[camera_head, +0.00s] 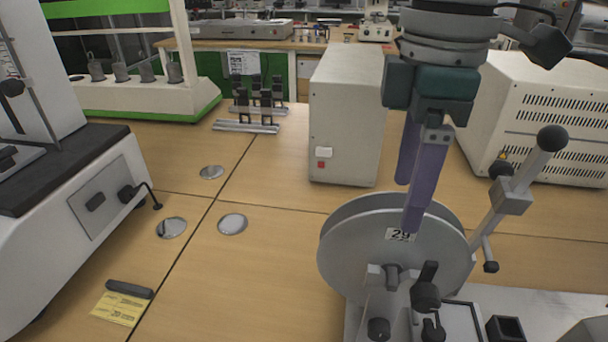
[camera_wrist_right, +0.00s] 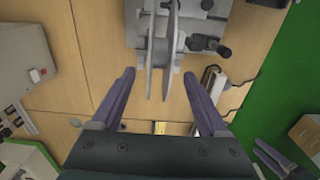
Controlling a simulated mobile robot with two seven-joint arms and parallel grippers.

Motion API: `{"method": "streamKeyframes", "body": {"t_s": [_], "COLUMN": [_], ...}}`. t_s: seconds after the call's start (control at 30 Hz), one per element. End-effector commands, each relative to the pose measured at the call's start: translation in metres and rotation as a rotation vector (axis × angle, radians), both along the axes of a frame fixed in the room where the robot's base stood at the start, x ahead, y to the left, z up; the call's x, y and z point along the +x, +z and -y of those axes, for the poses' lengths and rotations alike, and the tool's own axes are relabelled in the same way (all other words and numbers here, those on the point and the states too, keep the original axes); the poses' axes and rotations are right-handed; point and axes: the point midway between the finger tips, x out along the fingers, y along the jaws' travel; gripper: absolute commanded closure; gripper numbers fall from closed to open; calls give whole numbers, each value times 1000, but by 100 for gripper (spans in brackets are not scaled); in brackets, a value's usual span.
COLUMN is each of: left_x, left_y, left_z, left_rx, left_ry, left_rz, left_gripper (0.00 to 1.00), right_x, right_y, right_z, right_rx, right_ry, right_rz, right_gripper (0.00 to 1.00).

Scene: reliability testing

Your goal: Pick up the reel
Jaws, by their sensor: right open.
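The reel (camera_head: 345,245) is a pair of grey discs standing upright on a metal bench device, with a "29" label on its front disc. In the right wrist view the reel (camera_wrist_right: 153,55) shows nearly edge-on as two thin discs. My right gripper (camera_head: 411,205) points down from above at the reel's top, its purple fingers apart. In the right wrist view the right gripper (camera_wrist_right: 159,75) is open, with one finger to each side of the reel's line and clear space between. The front finger hides part of the reel in the head view.
A cream box (camera_head: 345,120) stands behind the reel, and a vented white box (camera_head: 545,120) stands at the right. The device's lever (camera_head: 525,175) rises right of the reel. A white machine (camera_head: 60,240) stands at the left. The wooden table between is mostly clear.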

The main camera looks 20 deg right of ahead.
Motion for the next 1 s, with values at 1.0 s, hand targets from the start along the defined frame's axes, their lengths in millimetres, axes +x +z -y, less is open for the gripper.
{"method": "streamKeyframes", "body": {"t_s": [1.0], "left_x": [-1], "left_y": [-3], "left_z": [-3], "left_rx": [9], "left_ry": [-4], "left_rz": [-1], "left_gripper": [50], "right_x": [1], "right_y": [-75], "right_z": [1], "right_rx": [0], "right_ry": [2], "right_rz": [4], "right_gripper": [43]}}
